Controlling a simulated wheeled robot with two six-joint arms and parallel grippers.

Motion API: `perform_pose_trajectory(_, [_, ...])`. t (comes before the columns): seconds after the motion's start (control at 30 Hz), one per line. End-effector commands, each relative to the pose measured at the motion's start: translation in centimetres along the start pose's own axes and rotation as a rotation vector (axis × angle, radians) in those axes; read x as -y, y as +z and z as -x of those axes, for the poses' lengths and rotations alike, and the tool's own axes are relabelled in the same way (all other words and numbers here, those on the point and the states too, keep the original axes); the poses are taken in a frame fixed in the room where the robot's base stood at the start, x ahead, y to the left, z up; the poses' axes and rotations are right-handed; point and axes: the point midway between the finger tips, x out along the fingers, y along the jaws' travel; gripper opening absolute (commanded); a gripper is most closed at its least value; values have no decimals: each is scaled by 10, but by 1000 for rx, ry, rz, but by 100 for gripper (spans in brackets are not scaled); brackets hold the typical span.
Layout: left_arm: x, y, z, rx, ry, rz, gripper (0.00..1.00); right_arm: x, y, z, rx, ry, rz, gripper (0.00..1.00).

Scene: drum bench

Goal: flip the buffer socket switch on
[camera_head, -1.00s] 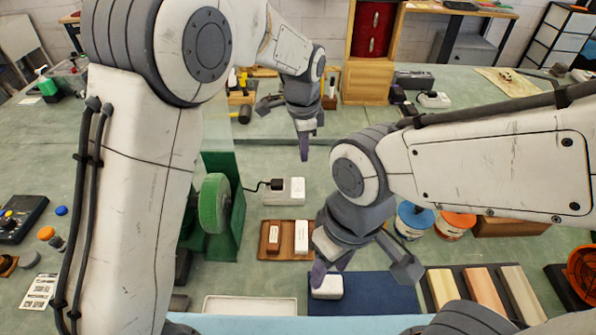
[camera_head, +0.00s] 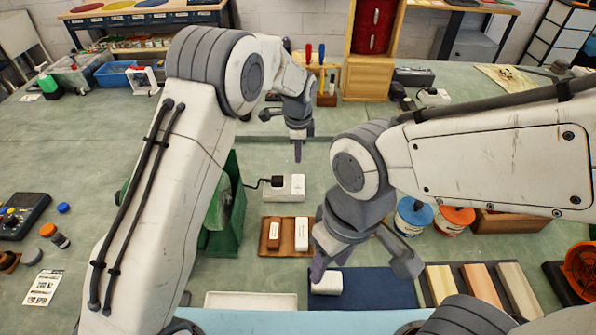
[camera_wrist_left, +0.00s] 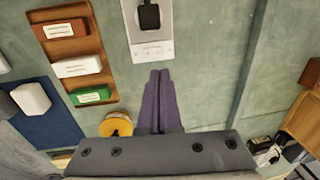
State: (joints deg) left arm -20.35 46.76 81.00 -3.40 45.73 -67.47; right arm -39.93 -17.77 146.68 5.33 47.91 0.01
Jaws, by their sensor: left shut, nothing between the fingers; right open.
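The socket (camera_head: 285,187) is a pale box on the bench, with a black plug (camera_head: 277,182) in its left part. Whether the switch is on or off I cannot tell. My left gripper (camera_head: 298,157) is shut and empty, beyond the socket in the head view. In the left wrist view its purple fingertips (camera_wrist_left: 160,73) point at the plate's lower edge; contact is not clear. My right gripper (camera_head: 362,264) is open, near a white block.
The green buffer (camera_head: 226,208) stands left of the socket, with a black cord running to the plug. A brown tray (camera_head: 288,246) with bars lies in front. The white block (camera_head: 327,283) rests on a blue mat (camera_head: 380,290). Paint tins stand to the right.

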Motion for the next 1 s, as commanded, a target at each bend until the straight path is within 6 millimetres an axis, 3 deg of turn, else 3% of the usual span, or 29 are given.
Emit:
perform_pose_trajectory(0.2, [-1, 1, -47, 2, 5, 1, 0, 1, -1, 17, 0, 0, -1, 50])
perform_pose_trajectory(0.4, [0, 0, -78, 0, 2, 1, 0, 2, -2, 29, 0, 0, -2, 50])
perform_pose_trajectory(0.6, [0, 0, -92, 0, 0, 1, 0, 2, -2, 32, 0, 0, -2, 50])
perform_pose_trajectory(1.0, [0, 0, -95, 0, -1, 1, 0, 2, -2, 30, 0, 0, -2, 50])
